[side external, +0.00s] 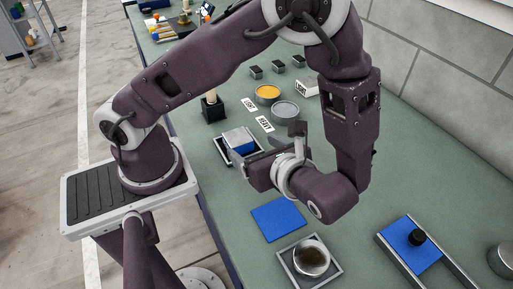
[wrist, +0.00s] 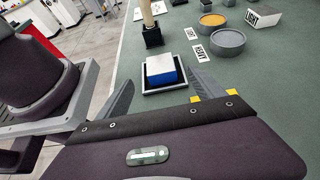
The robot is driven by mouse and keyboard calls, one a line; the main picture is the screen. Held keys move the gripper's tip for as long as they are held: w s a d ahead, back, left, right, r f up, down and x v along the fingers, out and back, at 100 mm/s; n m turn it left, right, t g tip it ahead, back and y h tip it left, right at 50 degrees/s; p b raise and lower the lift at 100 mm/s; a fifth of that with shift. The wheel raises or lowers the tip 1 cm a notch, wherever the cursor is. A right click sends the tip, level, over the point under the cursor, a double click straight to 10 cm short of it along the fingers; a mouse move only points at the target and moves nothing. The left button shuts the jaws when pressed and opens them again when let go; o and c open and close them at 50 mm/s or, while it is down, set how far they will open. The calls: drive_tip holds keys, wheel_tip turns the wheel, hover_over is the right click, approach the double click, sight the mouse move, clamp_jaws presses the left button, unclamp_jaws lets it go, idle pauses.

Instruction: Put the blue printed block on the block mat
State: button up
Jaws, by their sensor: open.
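The blue printed block (side external: 238,141) has a pale top and sits in a shallow dark tray with a light rim (side external: 221,153). In the wrist view the block (wrist: 162,70) lies beyond my fingers, roughly between their tips. My gripper (side external: 268,148) is open and empty, beside the tray on its right. Its two grey fingers also show spread in the wrist view (wrist: 162,82). A flat blue square mat (side external: 279,219), seemingly the block mat, lies bare on the green bench, nearer the camera than my gripper.
A tray with a round metal object (side external: 311,259) stands close in front of the mat. Beyond the block are a dark post holder (side external: 212,108), yellow (side external: 267,93) and grey (side external: 285,110) round containers, and label cards.

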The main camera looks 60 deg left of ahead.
drive_tip(key=shift+d+r, duration=0.3)
drive_tip(key=shift+d, duration=0.05)
drive_tip(key=s+r+n+t+h, duration=0.2)
drive_tip(key=s+r+n+h, duration=0.1)
drive_tip(key=r+n+h, duration=0.3)
drive_tip(key=s+r+n+t+h, duration=0.3)
drive_tip(key=r+n+h, duration=0.3)
drive_tip(key=r+n, duration=0.4)
drive_tip(key=shift+s+a+r+n+t+h, duration=0.15)
drive_tip(key=shift+a+r+n+t+h, duration=0.25)
drive_tip(key=shift+n, duration=0.6)
